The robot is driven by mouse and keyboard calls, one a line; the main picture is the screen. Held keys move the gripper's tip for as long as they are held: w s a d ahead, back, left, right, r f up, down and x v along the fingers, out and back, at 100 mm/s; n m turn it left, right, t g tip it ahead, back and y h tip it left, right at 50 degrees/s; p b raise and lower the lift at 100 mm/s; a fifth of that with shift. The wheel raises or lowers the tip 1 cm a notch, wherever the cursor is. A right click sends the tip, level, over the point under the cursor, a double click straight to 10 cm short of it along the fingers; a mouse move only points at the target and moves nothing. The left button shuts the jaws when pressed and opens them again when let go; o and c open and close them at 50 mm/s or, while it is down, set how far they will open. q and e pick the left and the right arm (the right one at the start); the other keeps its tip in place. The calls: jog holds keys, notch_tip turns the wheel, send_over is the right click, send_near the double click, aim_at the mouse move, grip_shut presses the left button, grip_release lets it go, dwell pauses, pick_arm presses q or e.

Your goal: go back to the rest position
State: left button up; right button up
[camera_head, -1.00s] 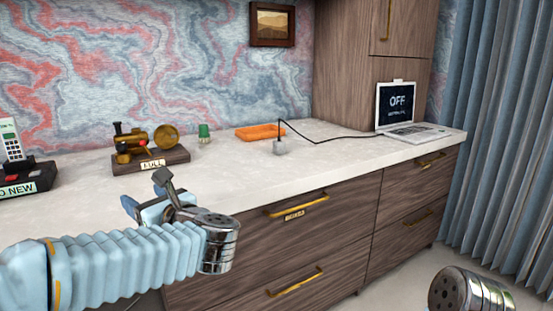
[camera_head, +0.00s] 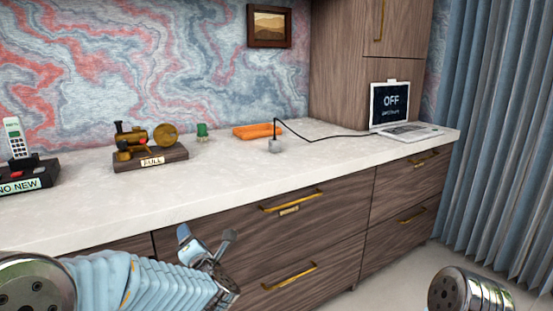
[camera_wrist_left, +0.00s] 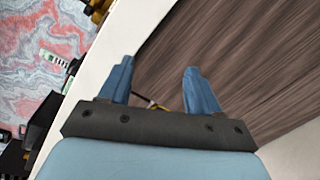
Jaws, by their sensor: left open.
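My left gripper (camera_head: 207,243) is in front of the drawer fronts, below the edge of the desk top, in the head view. Its two blue fingers stand apart with nothing between them, and the wrist view shows the same open fingers (camera_wrist_left: 158,88) before dark wood. Part of my right arm (camera_head: 468,291) shows at the lower right of the head view; its gripper is out of view.
The desk top (camera_head: 330,160) holds a phone on a stand (camera_head: 17,160), a brass model on a plinth (camera_head: 150,152), a green item (camera_head: 202,130), an orange tray (camera_head: 257,132), a small grey cabled object (camera_head: 275,146) and a laptop (camera_head: 400,112). Drawer handles (camera_head: 291,200) stick out near my left gripper.

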pick_arm(q)
jog(key=s+d+f+m+g+h, duration=0.1)
jog(key=s+f+m+g+h, duration=0.1)
jog(key=f+m, duration=0.5)
jog(key=s+d+f+m+g+h, duration=0.1)
jog(key=s+d+f+m+h, duration=0.15)
jog(key=f, duration=0.75)
jog(key=s+d+f+m+g+h, duration=0.1)
jog(key=s+f+m+g+h, duration=0.15)
jog(key=f+m, duration=0.5)
jog(key=s+d+f+m+g+h, duration=0.2)
jog(key=s+f+m+g, duration=0.2)
jog(key=s+f, duration=0.4)
jog(key=s+d+f+m+g+h, duration=0.2)
jog(key=s+f+m+g, duration=0.3)
jog(key=s, duration=0.9)
notch_tip(320, 180, down, 4)
jog(key=shift+r+m+h+p, duration=0.15)
jog(key=shift+m+h+p, duration=0.35)
jog(key=shift+m, duration=0.4)
jog(key=shift+d, duration=0.1)
jog(key=shift+c, duration=0.4)
